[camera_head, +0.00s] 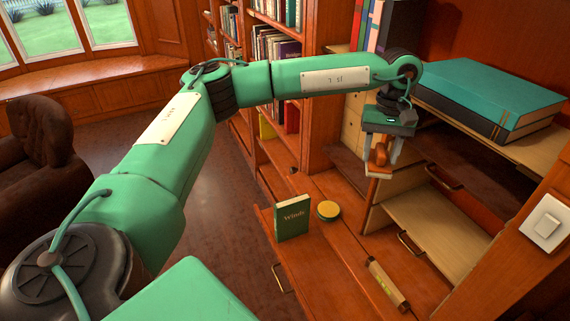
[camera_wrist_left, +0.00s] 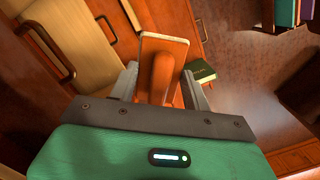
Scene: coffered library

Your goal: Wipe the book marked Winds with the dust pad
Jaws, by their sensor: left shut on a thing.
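The green book marked Winds (camera_head: 292,218) stands upright on the wooden ledge in the lower middle of the head view. It also shows small beyond the right finger in the left wrist view (camera_wrist_left: 203,71). The dust pad (camera_head: 379,172) has an orange-brown wooden handle and a flat base. My left gripper (camera_head: 381,155) is shut on its handle, which also shows between the fingers in the left wrist view (camera_wrist_left: 159,75). The gripper holds the pad in the air, above and to the right of the book, apart from it. My right gripper is not in view.
A round yellow-lidded tin (camera_head: 328,210) sits just right of the book. A rolled tan object (camera_head: 387,284) lies nearer on the ledge. Large teal and black books (camera_head: 490,95) lie on the right shelf. An open compartment (camera_head: 435,225) with pale boards is below the gripper.

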